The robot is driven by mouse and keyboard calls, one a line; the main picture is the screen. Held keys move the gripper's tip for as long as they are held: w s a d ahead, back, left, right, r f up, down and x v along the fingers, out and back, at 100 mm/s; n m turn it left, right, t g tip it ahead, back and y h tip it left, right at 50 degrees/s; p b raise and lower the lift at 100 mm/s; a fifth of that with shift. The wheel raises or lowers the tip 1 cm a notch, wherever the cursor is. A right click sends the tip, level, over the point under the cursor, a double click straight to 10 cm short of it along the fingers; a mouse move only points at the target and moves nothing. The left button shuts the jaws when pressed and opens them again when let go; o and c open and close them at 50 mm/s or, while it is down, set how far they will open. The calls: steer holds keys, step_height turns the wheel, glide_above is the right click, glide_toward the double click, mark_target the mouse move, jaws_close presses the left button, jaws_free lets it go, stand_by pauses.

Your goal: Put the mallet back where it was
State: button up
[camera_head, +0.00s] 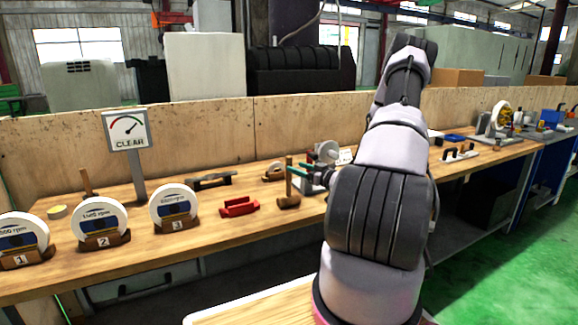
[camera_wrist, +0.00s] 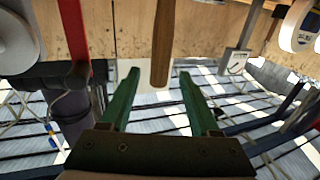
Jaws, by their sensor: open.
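The mallet stands on the wooden bench with its head (camera_head: 288,202) down and its handle (camera_head: 289,176) upright, near the middle of the head view. My gripper (camera_head: 297,170) has green fingers and reaches in from the right at the height of the upper handle. In the wrist view my gripper (camera_wrist: 158,72) is open. The handle (camera_wrist: 161,45) ends between the two fingertips there, with a gap on each side. The mallet's head is out of the wrist view.
A red holder (camera_head: 239,207) lies left of the mallet, and a dark tool (camera_head: 211,181) lies behind it. Several numbered wheels, such as wheel 3 (camera_head: 173,208), stand further left beside a CLEAR gauge (camera_head: 127,131). A grey machine part (camera_head: 325,153) is close behind my gripper.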

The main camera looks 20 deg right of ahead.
steer(key=s+a+r+m+g+h, duration=0.1)
steer(key=s+r+m+g+h, duration=0.2)
steer(key=r, duration=0.7)
steer(key=s+a+r+m+g+h, duration=0.15)
steer(key=r+g+h, duration=0.3)
steer(key=r, duration=0.45)
steer(key=s+a+r+m+y, duration=0.1)
steer(key=s+a+r, duration=0.2)
steer(key=s+a, duration=0.2)
steer(key=s+a+r+m+g+y, duration=0.1)
steer(key=s+a+r, duration=0.3)
steer(key=s, duration=0.8)
steer(key=s+a+r+m+g+y, duration=0.1)
steer(key=s+a+r, duration=0.2)
steer(key=s+a, duration=0.4)
steer(key=shift+s+a+r+m, duration=0.35)
steer(key=shift+s+r, duration=0.05)
steer(key=shift+s, duration=0.6)
